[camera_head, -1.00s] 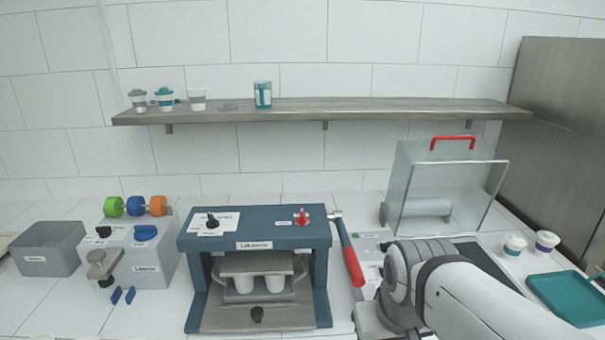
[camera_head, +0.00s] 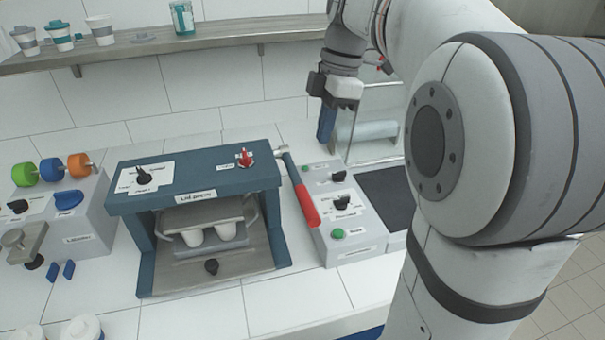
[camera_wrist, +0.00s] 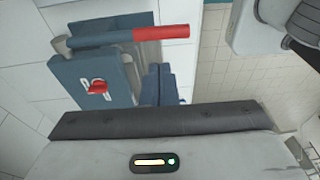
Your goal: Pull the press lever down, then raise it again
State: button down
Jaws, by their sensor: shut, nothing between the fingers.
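The blue lid press (camera_head: 130,204) stands on the counter in the head view. My gripper (camera_head: 325,138) hangs above and behind the control box, right of the lever. Its blue fingers are shut and empty, and they also show in the wrist view (camera_wrist: 159,68), apart from the lever.
White cups (camera_head: 226,230) stand inside the press. A control box (camera_head: 345,218) with knobs and green buttons sits close right of the lever. A clear-sided case (camera_head: 380,105) is behind my gripper. A wall shelf (camera_head: 130,52) holds several cups.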

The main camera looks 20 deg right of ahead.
aim_at(310, 201)
jog(key=p+x, duration=0.1)
jog(key=x, duration=1.2)
jog(key=shift+s+d+f+p, duration=0.1)
jog(key=shift+f+p, duration=0.1)
jog(key=shift+p, duration=0.1)
jog(key=shift+f, duration=0.15)
jog(key=shift+s+f+b, duration=0.2)
jog(key=shift+f+b, duration=0.55)
jog(key=shift+b, duration=0.15)
jog(key=shift+s, duration=0.1)
jog(key=p+v, duration=0.1)
jog(key=v, duration=1.3)
jog(key=shift+r+p, duration=0.35)
jog(key=shift+r, duration=0.05)
